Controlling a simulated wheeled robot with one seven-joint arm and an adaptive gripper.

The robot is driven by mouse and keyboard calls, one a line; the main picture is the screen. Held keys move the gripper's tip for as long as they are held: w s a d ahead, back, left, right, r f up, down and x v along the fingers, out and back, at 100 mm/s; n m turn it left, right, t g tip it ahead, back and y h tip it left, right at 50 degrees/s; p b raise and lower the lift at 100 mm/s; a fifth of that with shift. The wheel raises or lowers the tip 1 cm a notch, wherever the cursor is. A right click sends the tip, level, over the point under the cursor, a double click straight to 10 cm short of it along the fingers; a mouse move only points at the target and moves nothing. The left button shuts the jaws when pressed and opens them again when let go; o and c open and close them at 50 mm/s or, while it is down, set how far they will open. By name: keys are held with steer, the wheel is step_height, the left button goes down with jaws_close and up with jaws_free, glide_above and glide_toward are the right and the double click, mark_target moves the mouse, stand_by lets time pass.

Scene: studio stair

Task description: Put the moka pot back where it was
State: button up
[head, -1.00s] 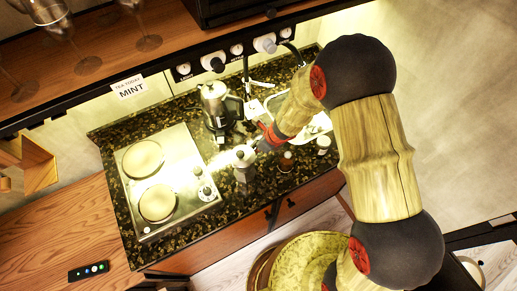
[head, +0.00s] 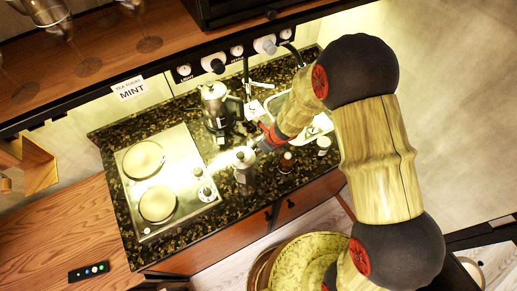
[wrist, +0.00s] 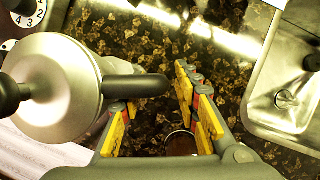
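The silver moka pot (head: 244,166) stands on the dark granite counter, right of the hotplate. In the wrist view the moka pot (wrist: 55,88) is seen from above at the left, with its black handle (wrist: 138,86) pointing right toward my fingers. My gripper (wrist: 156,95) is open, its two yellow-padded fingers apart. The handle reaches across the gap near the fingertips; I cannot tell whether it touches a finger. In the head view my gripper (head: 262,145) is small, just right of the pot.
A two-plate hotplate (head: 172,186) lies to the left. A larger metal coffee maker (head: 214,102) stands behind the pot. A brown bottle (head: 286,163) and a white-lidded jar (head: 323,144) stand to the right. A sink (wrist: 286,95) lies right of my gripper.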

steer(key=p+v, duration=0.3)
steer(key=v, duration=0.8)
steer(key=shift+r, duration=0.25)
steer(key=w+d+r+m+t+h, duration=0.1)
steer(key=w+d+r+m+t, duration=0.15)
steer(key=r+m, duration=0.2)
steer(key=w+d+r+m+t+h, duration=0.1)
steer(key=w+d+r+m, duration=0.25)
steer(key=r, duration=0.25)
steer(key=s+d+r+m+t+h, duration=0.2)
steer(key=d+r+m+t+h, duration=0.15)
steer(key=d+r+m, duration=1)
steer(key=s+d+r+m+g+h, duration=0.1)
steer(key=s+d+r+m, duration=0.1)
steer(key=s+r+m, duration=0.35)
steer(key=s+d+r+m+g, duration=0.2)
steer(key=s+m, duration=0.5)
steer(key=m, duration=0.4)
steer(key=s+a+m+y, duration=0.1)
steer(key=s+a+m, duration=0.1)
steer(key=s+m, duration=0.2)
steer(key=s+a+r+m+g+y, duration=0.1)
steer(key=s+a+m, duration=0.2)
steer(key=s, duration=0.3)
steer(key=shift+s+a+m+y, duration=0.25)
steer(key=shift+a+m+y, duration=0.1)
steer(key=shift+m, duration=0.55)
